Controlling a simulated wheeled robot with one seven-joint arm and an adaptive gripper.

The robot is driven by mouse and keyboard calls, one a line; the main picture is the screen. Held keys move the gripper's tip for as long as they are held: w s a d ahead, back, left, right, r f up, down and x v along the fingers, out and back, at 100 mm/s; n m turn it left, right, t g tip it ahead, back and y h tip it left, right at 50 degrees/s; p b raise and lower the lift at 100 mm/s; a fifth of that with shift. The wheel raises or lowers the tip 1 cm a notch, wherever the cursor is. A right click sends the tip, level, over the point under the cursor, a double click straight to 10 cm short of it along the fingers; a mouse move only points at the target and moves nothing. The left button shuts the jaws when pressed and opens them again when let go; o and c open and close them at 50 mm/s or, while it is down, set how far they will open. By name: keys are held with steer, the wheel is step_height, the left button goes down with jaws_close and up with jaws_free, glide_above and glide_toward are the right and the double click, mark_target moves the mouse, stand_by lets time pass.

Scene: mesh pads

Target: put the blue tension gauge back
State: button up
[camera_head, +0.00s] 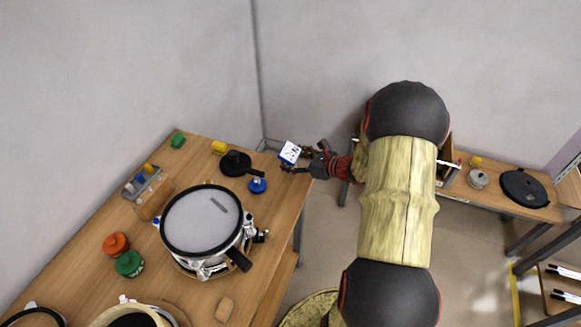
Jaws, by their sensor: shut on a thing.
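My gripper (302,161) is at the end of my arm, in the air just past the table's right edge. It is shut on a small square piece with a white face, dark marks and blue edges (289,152). This piece may be the blue tension gauge; it is too small to be sure. It is tilted, and the fingers partly hide its lower side. A round blue object with a small knob (257,186) stands on the table to the lower left of my gripper.
The wooden table (190,150) holds a drum (202,220), a black round pad (235,163), a yellow block (219,147), a green block (178,141), an orange pot (115,244), a green pot (129,264) and a wooden holder (150,194). A shelf with a black disc (525,188) is at right.

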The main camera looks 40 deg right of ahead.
mark_target(296, 166)
steer(key=shift+w+d+f+b, duration=0.15)
steer(key=shift+f+b, duration=0.3)
steer(key=shift+f, duration=0.45)
steer(key=shift+w+d+f+b, duration=0.15)
steer(key=shift+f+b, duration=0.3)
steer(key=shift+f, duration=0.45)
steer(key=shift+a, duration=0.15)
steer(key=shift+f, duration=0.15)
steer(key=o, duration=1.8)
steer(key=shift+f, duration=0.1)
